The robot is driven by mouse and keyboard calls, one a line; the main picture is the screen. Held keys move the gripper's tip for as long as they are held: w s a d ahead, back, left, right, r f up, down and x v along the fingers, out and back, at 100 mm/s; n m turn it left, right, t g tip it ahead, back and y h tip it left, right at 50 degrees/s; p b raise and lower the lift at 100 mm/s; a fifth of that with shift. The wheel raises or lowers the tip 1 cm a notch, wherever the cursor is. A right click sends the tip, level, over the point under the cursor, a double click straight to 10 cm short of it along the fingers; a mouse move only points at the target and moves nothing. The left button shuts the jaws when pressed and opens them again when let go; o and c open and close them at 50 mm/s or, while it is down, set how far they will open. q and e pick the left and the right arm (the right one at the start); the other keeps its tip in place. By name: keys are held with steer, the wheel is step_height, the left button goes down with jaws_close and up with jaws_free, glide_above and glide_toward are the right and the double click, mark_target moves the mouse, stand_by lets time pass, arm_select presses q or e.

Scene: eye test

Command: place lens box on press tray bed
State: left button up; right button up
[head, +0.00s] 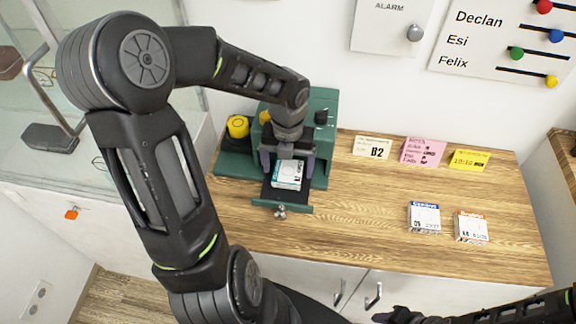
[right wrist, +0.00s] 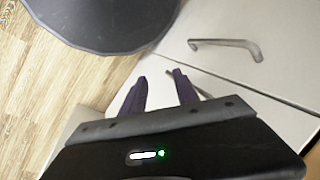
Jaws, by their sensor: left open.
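A white lens box (head: 287,174) with a teal edge lies on the dark tray bed (head: 283,194) at the front of the green press (head: 322,141). My left gripper (head: 287,165) is open above the box, with one purple finger at each side. I cannot tell whether the fingers touch it. The gripper hides the box's rear part. Two other white boxes, one blue-edged (head: 425,217) and one orange-edged (head: 471,226), stand on the wooden counter's right side. My right gripper (right wrist: 161,88) is open and empty, low before the white cabinet doors.
A yellow button (head: 238,126) sits left of the press. A B2 card (head: 373,148), a pink note (head: 423,152) and a yellow note (head: 469,160) stand along the wall. The wooden counter (head: 350,215) is clear between the press and the two boxes. A glass cabinet is at left.

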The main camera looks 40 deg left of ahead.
mark_target(288, 171)
arm_select(q)
step_height(288, 171, up, 12)
steer(key=shift+f, duration=0.15)
steer(key=shift+s, duration=0.1)
stand_by(0.7)
